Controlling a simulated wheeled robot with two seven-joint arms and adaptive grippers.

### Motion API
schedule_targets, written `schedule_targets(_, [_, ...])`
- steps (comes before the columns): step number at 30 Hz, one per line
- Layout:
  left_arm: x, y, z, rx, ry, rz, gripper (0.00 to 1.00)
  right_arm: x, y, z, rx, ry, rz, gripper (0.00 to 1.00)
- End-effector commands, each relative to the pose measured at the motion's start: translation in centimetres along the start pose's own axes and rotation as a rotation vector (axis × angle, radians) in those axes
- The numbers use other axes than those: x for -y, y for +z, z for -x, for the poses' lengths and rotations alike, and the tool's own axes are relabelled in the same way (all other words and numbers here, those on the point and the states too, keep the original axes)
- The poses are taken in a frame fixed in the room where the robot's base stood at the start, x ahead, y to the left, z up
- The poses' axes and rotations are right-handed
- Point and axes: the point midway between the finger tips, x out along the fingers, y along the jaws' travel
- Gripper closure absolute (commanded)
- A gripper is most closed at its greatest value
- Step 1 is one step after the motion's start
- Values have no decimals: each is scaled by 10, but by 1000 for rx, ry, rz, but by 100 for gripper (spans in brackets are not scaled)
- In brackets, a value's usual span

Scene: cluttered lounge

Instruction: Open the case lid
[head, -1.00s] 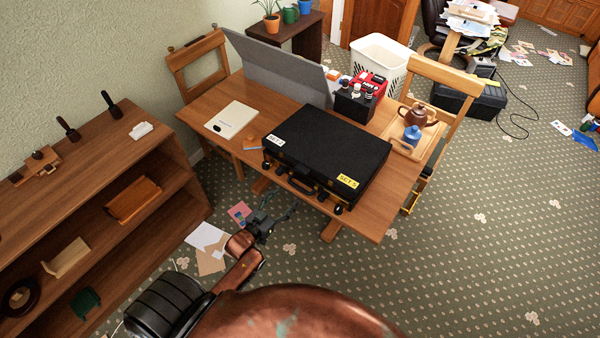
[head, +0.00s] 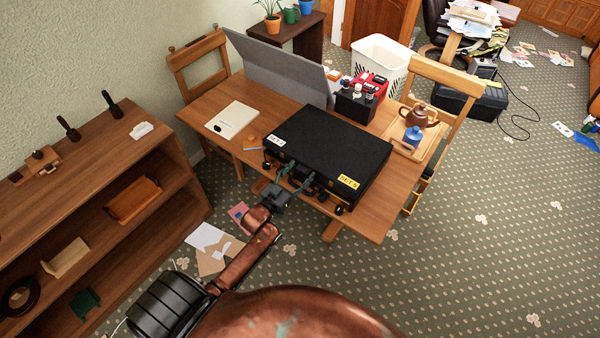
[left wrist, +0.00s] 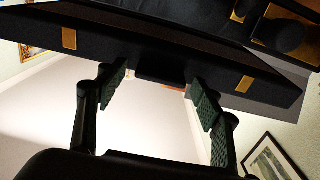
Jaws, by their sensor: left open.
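The black case (head: 335,140) lies shut on the wooden table (head: 405,190), with a white label and a yellow label near its front corners. My left gripper (head: 297,180) is at the case's front edge, its open fingers pointing at that side. In the left wrist view the dark case (left wrist: 150,40) fills the top, with a brass-coloured fitting toward each side. My open left gripper (left wrist: 158,90) has a finger on either side of a dark block on the case edge, perhaps the handle. I cannot tell whether the fingers touch the case. My right gripper is not in view.
A grey panel (head: 275,65) leans behind the case. A dark box of bottles (head: 357,103), a teapot (head: 418,115) and a blue jar (head: 412,137) stand behind and right. A notepad (head: 232,119) lies left. A shelf unit (head: 100,180) stands at the left.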

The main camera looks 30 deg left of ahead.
Motion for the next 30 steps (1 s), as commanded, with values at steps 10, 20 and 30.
schedule_targets(10, [0, 0, 0, 1, 0, 1, 52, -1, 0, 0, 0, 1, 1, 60])
schedule_targets(20, [0, 0, 0, 1, 0, 1, 75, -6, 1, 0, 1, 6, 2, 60])
schedule_targets(30, [0, 0, 0, 1, 0, 1, 98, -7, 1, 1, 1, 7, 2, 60])
